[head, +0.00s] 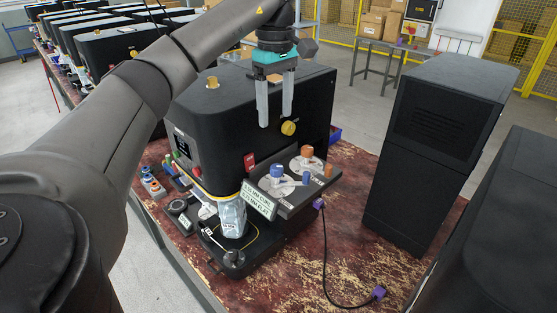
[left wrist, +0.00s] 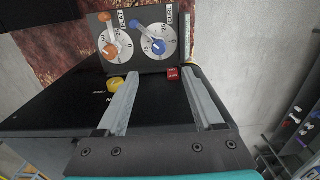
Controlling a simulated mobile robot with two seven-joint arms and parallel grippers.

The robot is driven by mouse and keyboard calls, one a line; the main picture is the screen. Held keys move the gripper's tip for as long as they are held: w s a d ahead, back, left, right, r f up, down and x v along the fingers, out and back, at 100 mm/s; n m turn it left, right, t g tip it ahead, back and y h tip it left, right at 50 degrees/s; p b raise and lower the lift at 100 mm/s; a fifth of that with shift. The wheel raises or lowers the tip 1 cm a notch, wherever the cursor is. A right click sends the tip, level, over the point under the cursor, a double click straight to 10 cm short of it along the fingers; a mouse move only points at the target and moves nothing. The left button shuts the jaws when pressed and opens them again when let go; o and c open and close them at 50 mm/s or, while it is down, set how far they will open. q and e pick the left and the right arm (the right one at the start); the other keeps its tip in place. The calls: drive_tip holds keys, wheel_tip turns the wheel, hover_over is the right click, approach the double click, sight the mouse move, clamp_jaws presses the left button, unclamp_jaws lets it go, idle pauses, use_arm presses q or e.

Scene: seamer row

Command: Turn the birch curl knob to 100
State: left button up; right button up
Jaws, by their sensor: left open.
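A dark panel (head: 300,200) on the front of the black machine carries two round white dials. The blue knob (head: 277,171) is on the left dial and the orange knob (head: 307,151) on the right one. In the left wrist view the dial with the blue knob (left wrist: 158,47) appears to be marked CURL, and the one with the orange knob (left wrist: 112,50) FLAT. The blue lever slants to the upper left there; its exact reading is unclear. My left gripper (head: 275,119) is open and empty, fingers down, above and behind the panel, apart from both knobs. My right gripper is out of view.
A lettered sign (head: 259,199) stands left of the panel. A tall black cabinet (head: 430,150) is to the right. A cable (head: 325,255) lies on the worn red table.

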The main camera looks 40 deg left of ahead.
sight(277, 167)
use_arm(q)
wheel_tip(277, 167, down, 7)
drive_tip(key=shift+r+b, duration=0.1)
drive_tip(key=shift+b, duration=0.95)
wheel_tip(277, 167, down, 5)
drive_tip(key=shift+f+p, duration=0.1)
drive_tip(key=shift+p, duration=0.3)
drive_tip(key=shift+w+f, duration=0.1)
drive_tip(key=shift+f, duration=0.8)
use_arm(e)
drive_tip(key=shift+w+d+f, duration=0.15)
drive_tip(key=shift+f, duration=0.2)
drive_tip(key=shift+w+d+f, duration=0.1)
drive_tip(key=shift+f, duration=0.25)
use_arm(q)
clamp_jaws()
